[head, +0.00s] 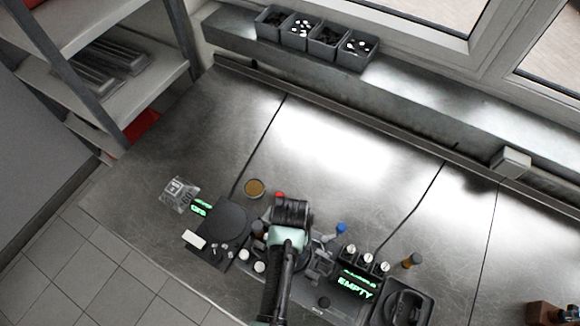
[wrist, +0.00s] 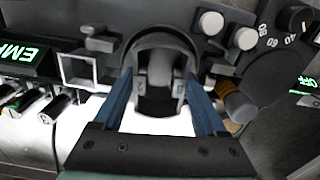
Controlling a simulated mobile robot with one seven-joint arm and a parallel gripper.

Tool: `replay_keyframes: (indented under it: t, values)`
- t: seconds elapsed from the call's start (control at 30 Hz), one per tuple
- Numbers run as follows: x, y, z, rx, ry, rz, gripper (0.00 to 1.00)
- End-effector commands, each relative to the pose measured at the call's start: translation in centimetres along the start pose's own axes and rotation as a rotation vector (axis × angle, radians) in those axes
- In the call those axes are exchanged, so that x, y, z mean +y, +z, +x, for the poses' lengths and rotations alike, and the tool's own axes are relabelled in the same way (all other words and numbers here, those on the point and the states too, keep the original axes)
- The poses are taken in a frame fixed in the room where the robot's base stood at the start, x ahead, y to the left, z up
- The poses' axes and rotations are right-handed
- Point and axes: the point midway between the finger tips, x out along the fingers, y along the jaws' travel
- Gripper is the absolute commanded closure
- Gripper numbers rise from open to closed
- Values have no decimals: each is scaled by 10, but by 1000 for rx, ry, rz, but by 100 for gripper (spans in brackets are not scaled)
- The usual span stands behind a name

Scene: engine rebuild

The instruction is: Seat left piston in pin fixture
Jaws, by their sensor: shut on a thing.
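In the wrist view, my gripper (wrist: 160,88) has its two blue fingers on either side of a dark round piston (wrist: 160,65), shut on it. The piston's open underside with its inner bosses faces the camera. It sits in front of a dark fixture body (wrist: 125,20); I cannot tell whether it touches or rests in it. A small square-framed holder (wrist: 78,70) is just left of it. In the head view my wrist (head: 288,238) hides the fingers and the piston. A dark fixture with a green "EMPTY" display (head: 355,287) stands to the right.
A dark plate unit (head: 228,222) with an "OFF" display is left of my arm. A round tan dish (head: 254,188) and a clear box (head: 179,194) lie nearby. Several white-topped cylinders (head: 367,258) stand by the display. Grey bins (head: 315,37) line the back ledge. The bench behind is clear.

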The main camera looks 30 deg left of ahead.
Motion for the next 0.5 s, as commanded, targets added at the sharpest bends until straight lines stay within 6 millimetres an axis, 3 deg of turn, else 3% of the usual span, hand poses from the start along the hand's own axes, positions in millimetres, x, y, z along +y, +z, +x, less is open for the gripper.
replay_keyframes:
  t: [0.5]
  values:
    - [0, -1, 7, 2, -1, 0, 100]
